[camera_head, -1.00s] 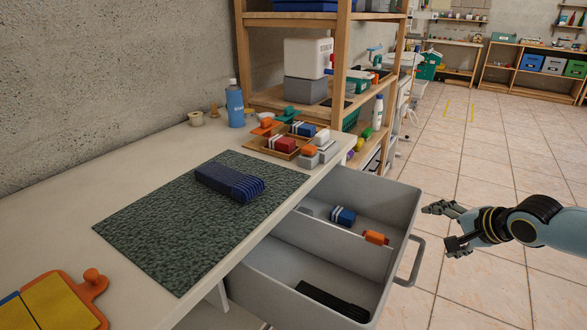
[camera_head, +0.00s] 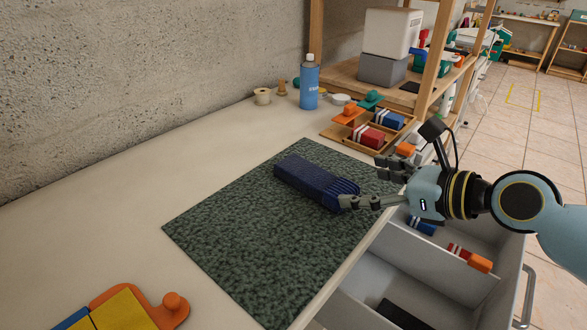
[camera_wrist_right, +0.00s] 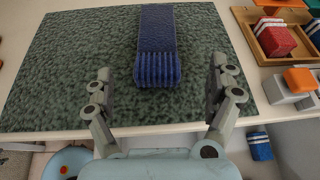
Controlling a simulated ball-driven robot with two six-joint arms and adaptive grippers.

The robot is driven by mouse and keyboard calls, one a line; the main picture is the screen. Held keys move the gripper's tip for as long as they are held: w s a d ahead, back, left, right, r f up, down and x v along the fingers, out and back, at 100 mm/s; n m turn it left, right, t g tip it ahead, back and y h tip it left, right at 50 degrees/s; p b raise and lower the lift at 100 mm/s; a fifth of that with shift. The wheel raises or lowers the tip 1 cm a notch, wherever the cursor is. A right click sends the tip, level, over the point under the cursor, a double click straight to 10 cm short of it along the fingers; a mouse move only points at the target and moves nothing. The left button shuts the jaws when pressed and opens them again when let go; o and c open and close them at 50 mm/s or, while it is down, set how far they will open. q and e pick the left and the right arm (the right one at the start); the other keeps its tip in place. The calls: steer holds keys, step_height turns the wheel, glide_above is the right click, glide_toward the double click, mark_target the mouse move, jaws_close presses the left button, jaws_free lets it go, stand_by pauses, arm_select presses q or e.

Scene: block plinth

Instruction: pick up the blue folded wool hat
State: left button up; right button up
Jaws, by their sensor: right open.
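The blue folded wool hat (camera_head: 313,184) lies flat on the dark green mat (camera_head: 240,247), its ribbed end toward my right gripper. My right gripper (camera_head: 362,184) is over the mat's right edge with its fingers spread at the hat's ribbed end. In the right wrist view the hat (camera_wrist_right: 157,45) lies ahead, between the lines of the two open fingers (camera_wrist_right: 163,88), and nothing is gripped. One finger overlaps the hat's end in the head view, so I cannot tell there whether it touches. My left gripper is not in view.
An open grey drawer (camera_head: 430,262) sits below the table's right edge. A wooden tray with blocks (camera_head: 345,134) and a blue bottle (camera_head: 309,85) stand behind the mat. An orange and yellow board (camera_head: 130,312) lies at front left. The table left of the mat is clear.

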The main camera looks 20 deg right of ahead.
mark_target(316, 176)
steer(key=shift+w+a+f+b, duration=0.15)
steer(key=shift+w+a+b, duration=0.2)
steer(key=shift+w+a, duration=0.6)
steer(key=x, duration=0.3)
steer(key=shift+w+d+b, duration=0.1)
steer(key=shift+b, duration=0.2)
steer(key=b+x, duration=0.1)
steer(key=x, duration=0.3)
steer(key=shift+w+f, duration=0.2)
steer(key=shift+f, duration=0.05)
steer(key=shift+w+f, duration=0.15)
steer(key=shift+w, duration=0.25)
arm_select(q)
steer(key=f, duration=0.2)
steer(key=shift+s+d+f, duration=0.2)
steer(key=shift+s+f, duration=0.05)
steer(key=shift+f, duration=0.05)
arm_select(e)
steer(key=c, duration=1.3)
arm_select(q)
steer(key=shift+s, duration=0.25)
